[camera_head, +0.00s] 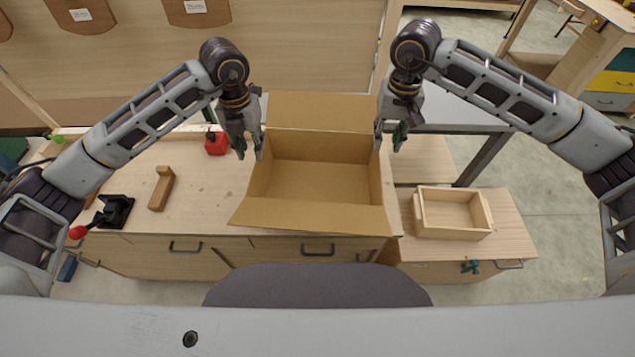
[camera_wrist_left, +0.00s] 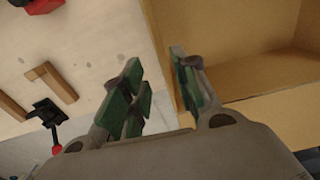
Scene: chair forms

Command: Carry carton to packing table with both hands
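An open, empty cardboard carton (camera_head: 318,182) stands on the wooden workbench (camera_head: 205,205), its front and back flaps folded out. My left gripper (camera_head: 248,148) is at the carton's left wall, fingers pointing down. In the left wrist view its fingers (camera_wrist_left: 160,95) are apart, with the carton's wall edge (camera_wrist_left: 160,40) running between them and a gap on the outer side. My right gripper (camera_head: 390,137) is at the top of the carton's right wall, its fingers apart. Whether its fingers touch the wall cannot be told. No packing table is clearly identifiable.
A red can (camera_head: 216,144), a wooden angle piece (camera_head: 161,188) and a black tool with a red knob (camera_head: 114,212) lie left of the carton. A wooden tray (camera_head: 452,213) sits on a lower cabinet to the right. A grey-topped table (camera_head: 450,117) stands behind right.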

